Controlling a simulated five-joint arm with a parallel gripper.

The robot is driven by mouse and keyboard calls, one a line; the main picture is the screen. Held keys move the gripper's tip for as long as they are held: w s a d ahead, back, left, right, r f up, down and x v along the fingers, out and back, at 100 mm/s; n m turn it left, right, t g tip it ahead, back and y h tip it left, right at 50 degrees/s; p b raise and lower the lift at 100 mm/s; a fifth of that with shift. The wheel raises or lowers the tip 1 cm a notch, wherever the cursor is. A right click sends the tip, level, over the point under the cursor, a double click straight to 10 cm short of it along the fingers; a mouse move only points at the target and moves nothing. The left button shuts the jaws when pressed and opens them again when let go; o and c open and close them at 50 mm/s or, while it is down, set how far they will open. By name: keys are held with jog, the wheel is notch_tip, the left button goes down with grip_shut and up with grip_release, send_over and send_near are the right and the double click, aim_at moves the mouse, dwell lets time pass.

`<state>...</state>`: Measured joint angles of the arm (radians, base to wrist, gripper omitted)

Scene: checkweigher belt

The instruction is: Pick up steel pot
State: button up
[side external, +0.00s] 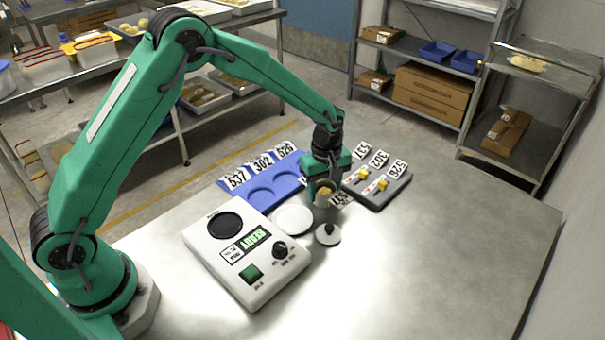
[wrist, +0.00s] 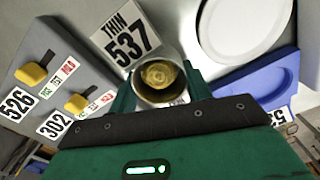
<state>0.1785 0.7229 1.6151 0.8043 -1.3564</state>
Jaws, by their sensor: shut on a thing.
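The steel pot is a small round metal cup with a yellowish-brown filling. In the wrist view its rim (wrist: 141,90) shows between my two green fingers. My gripper (wrist: 160,94) is shut on the pot, one finger on each side. In the side external view my gripper (side external: 322,193) points down and holds the pot (side external: 318,201) low over the table, partly hidden by the fingers. I cannot tell whether its base touches the table. A card reading THIN 537 (wrist: 126,40) is right beside the pot.
A blue tray (side external: 236,195) with round recesses and number cards lies left of my gripper. A grey block (side external: 396,192) with yellow knobs lies right. The table's right side is clear.

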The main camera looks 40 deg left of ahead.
jog(key=shift+r, duration=0.15)
jog(key=shift+r, duration=0.85)
jog(key=shift+s+d+r, duration=0.1)
jog(key=shift+d+r, duration=0.1)
jog(key=shift+r, duration=1)
jog(key=s+d+r, duration=0.6)
jog(key=s+d, duration=0.1)
jog(key=d, duration=0.1)
jog(key=shift+s+d+r, duration=0.2)
jog(key=shift+r, duration=0.1)
jog(key=s+a+r+n, duration=0.1)
jog(key=s+a+n, duration=1.6)
jog(key=n, duration=0.1)
jog(key=shift+w+d+f, duration=0.15)
jog(key=shift+f, duration=1.8)
jog(key=shift+w+d+f, duration=0.1)
jog(key=shift+f, duration=1.85)
